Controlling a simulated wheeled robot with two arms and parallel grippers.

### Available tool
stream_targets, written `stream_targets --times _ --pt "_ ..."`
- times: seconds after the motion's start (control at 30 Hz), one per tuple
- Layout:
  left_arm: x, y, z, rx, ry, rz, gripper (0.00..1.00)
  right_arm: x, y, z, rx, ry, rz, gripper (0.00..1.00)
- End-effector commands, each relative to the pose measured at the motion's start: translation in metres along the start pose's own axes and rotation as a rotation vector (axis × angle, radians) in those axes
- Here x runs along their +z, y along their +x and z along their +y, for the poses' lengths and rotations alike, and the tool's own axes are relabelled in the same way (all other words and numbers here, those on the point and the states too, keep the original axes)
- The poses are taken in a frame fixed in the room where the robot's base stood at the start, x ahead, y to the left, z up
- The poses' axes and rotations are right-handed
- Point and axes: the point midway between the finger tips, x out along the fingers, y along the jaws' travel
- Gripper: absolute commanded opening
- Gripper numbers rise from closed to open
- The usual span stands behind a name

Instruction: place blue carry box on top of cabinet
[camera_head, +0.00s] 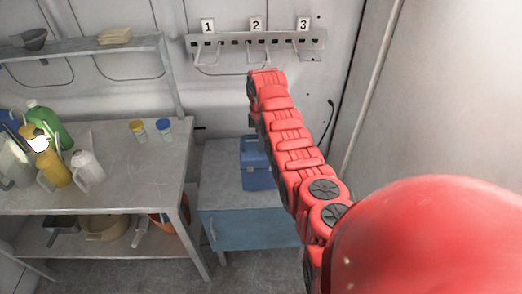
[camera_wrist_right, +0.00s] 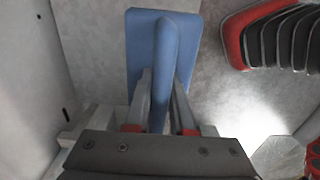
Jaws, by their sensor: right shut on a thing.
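The blue carry box (camera_head: 256,172) is at the back of the blue cabinet (camera_head: 252,228), over its grey top. It looks upright, and I cannot tell whether its base touches the top. The red right arm covers part of its right side. My right gripper (camera_wrist_right: 162,82) is shut on the box's raised blue handle in the right wrist view, with the blue lid (camera_wrist_right: 140,35) beyond it. In the head view the arm hides the gripper fingers. My left gripper is not in view.
A grey workbench (camera_head: 115,182) with bottles (camera_head: 88,167) and two small cups (camera_head: 164,128) stands left of the cabinet. A numbered hook rack (camera_head: 255,41) is on the back wall. The front of the cabinet top is clear.

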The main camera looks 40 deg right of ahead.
Motion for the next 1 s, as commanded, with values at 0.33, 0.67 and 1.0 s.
stream_targets --times 0.33,0.67,1.0 --pt "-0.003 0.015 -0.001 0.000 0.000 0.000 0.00 0.000 0.023 0.004 0.002 0.004 0.004 0.00" --pt "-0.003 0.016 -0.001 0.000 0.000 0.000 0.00 -0.001 0.033 0.004 0.006 0.004 0.005 0.00" --pt "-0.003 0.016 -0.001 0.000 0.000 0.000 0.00 0.000 0.034 0.004 0.005 0.004 0.004 0.52"
